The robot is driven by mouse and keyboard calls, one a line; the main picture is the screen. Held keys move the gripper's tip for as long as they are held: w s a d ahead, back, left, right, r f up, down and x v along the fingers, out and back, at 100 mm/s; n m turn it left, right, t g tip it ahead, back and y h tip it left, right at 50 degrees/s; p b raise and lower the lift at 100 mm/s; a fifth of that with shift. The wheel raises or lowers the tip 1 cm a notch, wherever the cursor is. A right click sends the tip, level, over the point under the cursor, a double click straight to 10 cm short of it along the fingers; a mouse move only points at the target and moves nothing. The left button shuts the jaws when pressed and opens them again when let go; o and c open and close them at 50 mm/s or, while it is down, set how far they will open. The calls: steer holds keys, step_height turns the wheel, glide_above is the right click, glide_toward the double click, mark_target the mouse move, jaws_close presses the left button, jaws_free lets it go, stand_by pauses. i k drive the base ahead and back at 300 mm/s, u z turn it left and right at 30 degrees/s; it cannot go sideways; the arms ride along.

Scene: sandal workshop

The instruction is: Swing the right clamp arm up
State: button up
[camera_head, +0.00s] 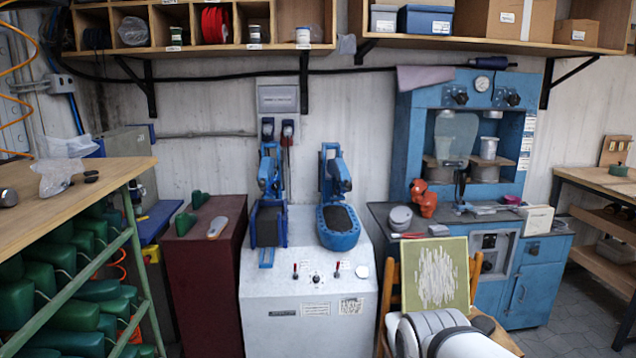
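A white machine cabinet (308,288) stands in the middle with two blue clamp stations on top. The right clamp arm (334,174) is blue and rises at the back of its station, above a blue sole-shaped base (338,240) with a dark pad (340,220). The pad's top looks bare. I cannot tell the arm's exact angle. The left clamp arm (268,172) rises behind a dark block in a blue frame. Two red-tipped levers and a knob sit on the sloping front panel. A white and grey part of my arm shows at the bottom; my gripper is not in view.
A wooden chair with a green-framed panel (436,275) stands right of the cabinet, near my arm. A maroon cabinet (203,275) stands left of it. A blue press (460,150) is behind right. A wooden bench (60,195) with green lasts below is at left.

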mark_target(341, 180)
steer(key=u, duration=0.3)
steer(key=i, duration=2.5)
steer(key=z, duration=0.35)
